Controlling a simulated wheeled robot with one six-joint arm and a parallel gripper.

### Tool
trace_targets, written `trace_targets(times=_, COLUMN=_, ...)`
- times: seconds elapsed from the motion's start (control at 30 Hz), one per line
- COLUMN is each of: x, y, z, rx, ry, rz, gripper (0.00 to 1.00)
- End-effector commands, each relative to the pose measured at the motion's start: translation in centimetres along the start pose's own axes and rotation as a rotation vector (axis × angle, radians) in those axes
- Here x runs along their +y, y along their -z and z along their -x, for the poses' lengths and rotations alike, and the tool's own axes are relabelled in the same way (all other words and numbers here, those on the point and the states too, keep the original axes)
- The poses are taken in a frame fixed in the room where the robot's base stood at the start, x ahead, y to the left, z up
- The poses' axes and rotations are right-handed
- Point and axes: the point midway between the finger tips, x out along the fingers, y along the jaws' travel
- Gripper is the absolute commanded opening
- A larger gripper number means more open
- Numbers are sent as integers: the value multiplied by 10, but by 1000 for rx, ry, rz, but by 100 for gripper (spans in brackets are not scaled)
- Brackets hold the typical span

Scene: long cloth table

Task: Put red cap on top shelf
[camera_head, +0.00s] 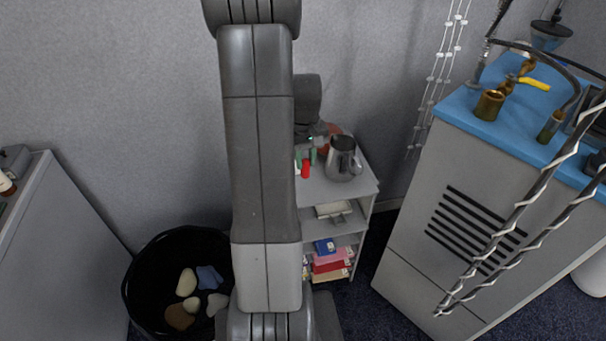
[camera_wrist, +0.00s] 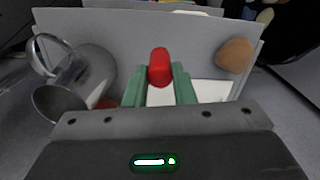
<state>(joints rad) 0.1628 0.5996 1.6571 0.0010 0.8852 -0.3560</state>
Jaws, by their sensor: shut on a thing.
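The red cap (camera_head: 305,169) is at the top shelf (camera_head: 352,190) of a small grey shelf unit, near its left side in the head view. My gripper (camera_wrist: 160,76) has green fingers, shut on the red cap (camera_wrist: 160,62), which sticks out past the fingertips. The cap is over or on the top surface; I cannot tell whether it touches. My own arm hides the left part of the shelf unit in the head view.
A metal pitcher (camera_head: 342,162) stands on the top shelf beside the cap; it also shows in the wrist view (camera_wrist: 88,75). A brown rounded thing (camera_wrist: 236,55) lies on the other side. Lower shelves hold boxes (camera_head: 331,262). A black bin (camera_head: 150,285) with stones stands left.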

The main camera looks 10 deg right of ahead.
Motion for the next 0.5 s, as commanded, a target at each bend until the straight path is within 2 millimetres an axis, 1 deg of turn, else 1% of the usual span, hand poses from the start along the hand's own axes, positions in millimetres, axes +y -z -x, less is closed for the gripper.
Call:
trace_targets(times=0.03, x=0, y=-1, z=-11, rx=-5, ry=2, rz=0, gripper=2)
trace_targets(times=0.1, x=0, y=0, z=-24, rx=-4, ry=1, rz=0, gripper=2)
trace_targets(times=0.2, x=0, y=0, z=-35, rx=-3, ry=1, rz=-1, gripper=2)
trace_targets(times=0.37, x=0, y=0, z=-46, rx=-2, ry=1, rz=-1, gripper=2)
trace_targets(times=0.5, x=-1, y=0, z=-66, rx=-4, ry=1, rz=-1, gripper=2)
